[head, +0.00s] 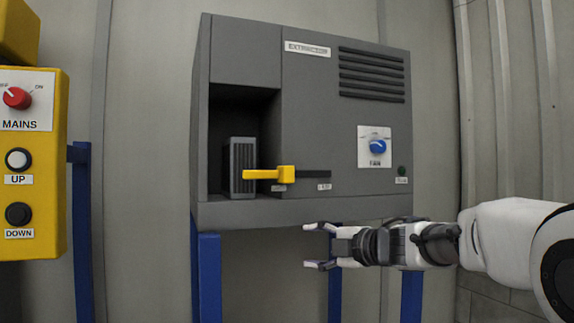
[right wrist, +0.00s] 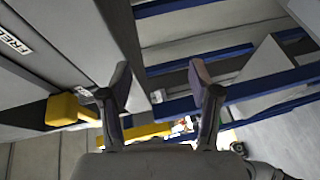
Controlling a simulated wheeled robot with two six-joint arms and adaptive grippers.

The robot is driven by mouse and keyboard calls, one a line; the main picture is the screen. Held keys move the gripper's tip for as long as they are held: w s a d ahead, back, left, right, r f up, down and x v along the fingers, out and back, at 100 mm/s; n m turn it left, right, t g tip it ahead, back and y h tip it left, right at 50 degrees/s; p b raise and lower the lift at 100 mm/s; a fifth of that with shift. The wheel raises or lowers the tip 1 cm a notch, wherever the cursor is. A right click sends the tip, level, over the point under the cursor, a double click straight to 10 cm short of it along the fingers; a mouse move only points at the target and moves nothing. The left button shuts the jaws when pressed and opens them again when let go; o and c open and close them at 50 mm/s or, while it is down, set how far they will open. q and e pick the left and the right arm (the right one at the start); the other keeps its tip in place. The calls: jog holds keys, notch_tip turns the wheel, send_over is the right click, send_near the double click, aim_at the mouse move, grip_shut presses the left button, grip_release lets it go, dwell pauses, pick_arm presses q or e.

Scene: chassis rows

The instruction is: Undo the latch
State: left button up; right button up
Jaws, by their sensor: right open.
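The yellow latch (head: 268,174) sits on the front of the grey extractor cabinet (head: 245,56). Its thick block is at the left end of a dark horizontal slot (head: 318,174). Its thin bar reaches left across an open bay, in front of a grey ribbed block (head: 240,153). My right gripper (head: 312,246) is open and empty, below and right of the latch and apart from it, its fingers pointing left. In the right wrist view its fingers (right wrist: 160,82) are spread, with a yellow block (right wrist: 64,109), probably the latch's, at left. My left gripper is not in view.
Blue legs (head: 209,278) support the cabinet. A yellow control box (head: 52,160) stands at the left. The space between box and cabinet is free.

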jog(key=n+t+y, duration=0.1)
jog(key=n, duration=0.1)
send_near(293, 174)
jog(key=w+a, duration=0.2)
jog(key=a, duration=0.1)
jog(key=p+x, duration=0.1)
jog(key=x, duration=0.1)
jog(key=p+x, duration=0.1)
jog(key=x, duration=0.2)
jog(key=p+x, duration=0.2)
jog(key=shift+w+d, duration=0.25)
jog(key=shift+w, duration=0.25)
jog(key=shift+w+a, duration=0.2)
jog(key=shift+a, duration=0.15)
jog(key=shift+s, duration=0.2)
